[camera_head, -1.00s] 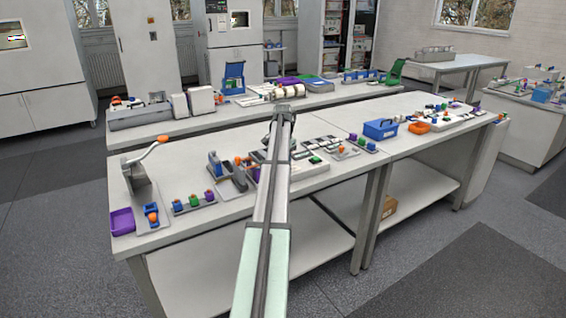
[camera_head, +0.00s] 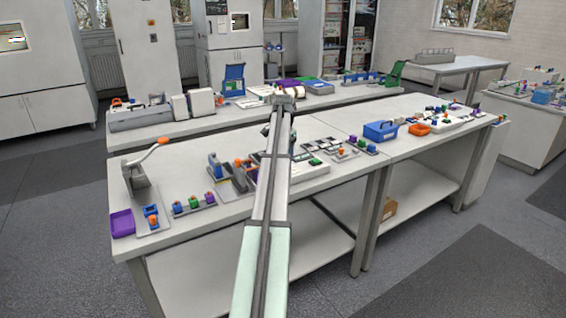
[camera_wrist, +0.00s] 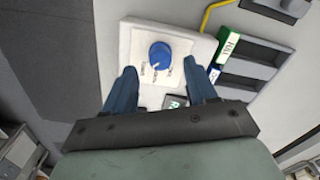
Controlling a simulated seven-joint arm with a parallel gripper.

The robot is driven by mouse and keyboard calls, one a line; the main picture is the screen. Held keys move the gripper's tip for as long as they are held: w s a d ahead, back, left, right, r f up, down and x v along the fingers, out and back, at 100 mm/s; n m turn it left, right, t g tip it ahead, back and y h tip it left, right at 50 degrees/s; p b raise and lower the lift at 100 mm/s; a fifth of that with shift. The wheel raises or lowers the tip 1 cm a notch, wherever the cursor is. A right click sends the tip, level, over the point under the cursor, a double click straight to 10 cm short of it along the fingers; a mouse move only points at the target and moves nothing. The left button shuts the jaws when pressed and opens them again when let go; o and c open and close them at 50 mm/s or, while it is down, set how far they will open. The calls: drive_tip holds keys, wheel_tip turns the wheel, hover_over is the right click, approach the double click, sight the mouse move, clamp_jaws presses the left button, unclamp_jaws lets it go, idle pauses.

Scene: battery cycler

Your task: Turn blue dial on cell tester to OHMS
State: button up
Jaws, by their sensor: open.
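In the wrist view, the blue dial (camera_wrist: 160,55) sits on the white face of the cell tester (camera_wrist: 140,38), with small labels around it too small to read. A pale mark shows on the lower side of the dial; its exact setting cannot be told. My gripper (camera_wrist: 159,68) is open and empty, its two dark blue fingers apart, one to each side just below the dial in the picture. Neither finger visibly touches the dial. In the head view, my arm hides the gripper and the dial.
A green-labelled item (camera_wrist: 229,45) and a grey tray with dark slots (camera_wrist: 252,68) lie right of the tester, with a yellow cable (camera_wrist: 208,14) above. In the head view, a blue basket (camera_head: 380,131) and a purple tray (camera_head: 122,223) stand on the table.

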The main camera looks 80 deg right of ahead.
wheel_tip(320, 180, up, 10)
drive_tip(key=shift+f, duration=0.25)
idle(0.6)
